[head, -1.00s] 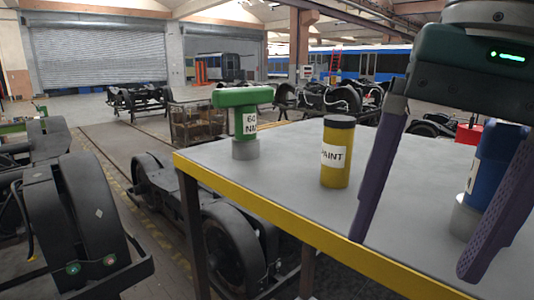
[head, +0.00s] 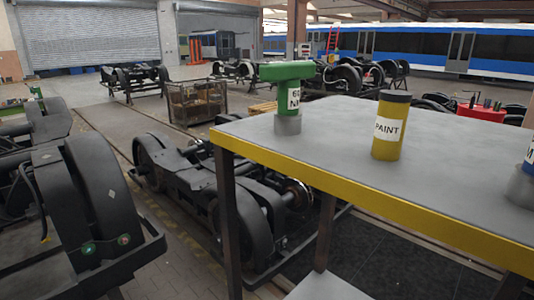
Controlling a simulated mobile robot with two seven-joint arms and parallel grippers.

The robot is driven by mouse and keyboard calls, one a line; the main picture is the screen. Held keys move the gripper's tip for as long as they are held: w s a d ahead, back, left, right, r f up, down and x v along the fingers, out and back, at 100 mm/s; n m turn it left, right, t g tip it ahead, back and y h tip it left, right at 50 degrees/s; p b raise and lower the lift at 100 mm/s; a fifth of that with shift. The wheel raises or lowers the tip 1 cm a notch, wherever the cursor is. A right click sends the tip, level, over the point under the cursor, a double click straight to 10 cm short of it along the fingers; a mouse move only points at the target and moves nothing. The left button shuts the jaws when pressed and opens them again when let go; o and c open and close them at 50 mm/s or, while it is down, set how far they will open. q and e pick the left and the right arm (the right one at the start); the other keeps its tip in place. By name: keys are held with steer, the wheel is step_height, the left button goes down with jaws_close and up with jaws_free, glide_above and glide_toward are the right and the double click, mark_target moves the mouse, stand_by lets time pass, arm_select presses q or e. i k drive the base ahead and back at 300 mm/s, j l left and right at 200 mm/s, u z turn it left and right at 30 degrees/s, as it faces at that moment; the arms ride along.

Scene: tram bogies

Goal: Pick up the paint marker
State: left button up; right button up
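The paint marker (head: 390,125) is a yellow cylinder with a black cap and a white label reading PAINT. It stands upright on the grey table top (head: 330,150), right of the picture's middle and set back a little from the yellow front edge. Nothing touches it. Neither of my grippers is in the head view.
A green-headed tool (head: 287,72) with a white label stands on a grey base left of the marker. A blue tool (head: 528,165) is cut off at the right edge. Dark bogies (head: 205,185) stand on the floor at left. The table between the tools is clear.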

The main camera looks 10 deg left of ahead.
mark_target(394, 106)
steer(key=i+j+u, duration=1.25)
steer(key=i+u, duration=0.4)
steer(key=i, duration=0.15)
steer(key=i+u, duration=0.15)
steer(key=i, duration=0.4)
steer(key=i+l+u, duration=0.1)
steer(key=i, duration=0.4)
steer(key=i+l+u, duration=0.15)
steer(key=i, duration=0.35)
steer(key=i+l+u, duration=0.1)
steer(key=i, duration=0.45)
steer(key=j+u, duration=0.25)
steer(key=u, duration=0.15)
steer(key=k+j+u, duration=0.1)
steer(key=j+u, duration=0.45)
steer(key=u, duration=0.25)
steer(key=j+u, duration=0.45)
steer(key=i+j+u, duration=0.1)
steer(key=j+u, duration=0.4)
steer(key=u, duration=4.95)
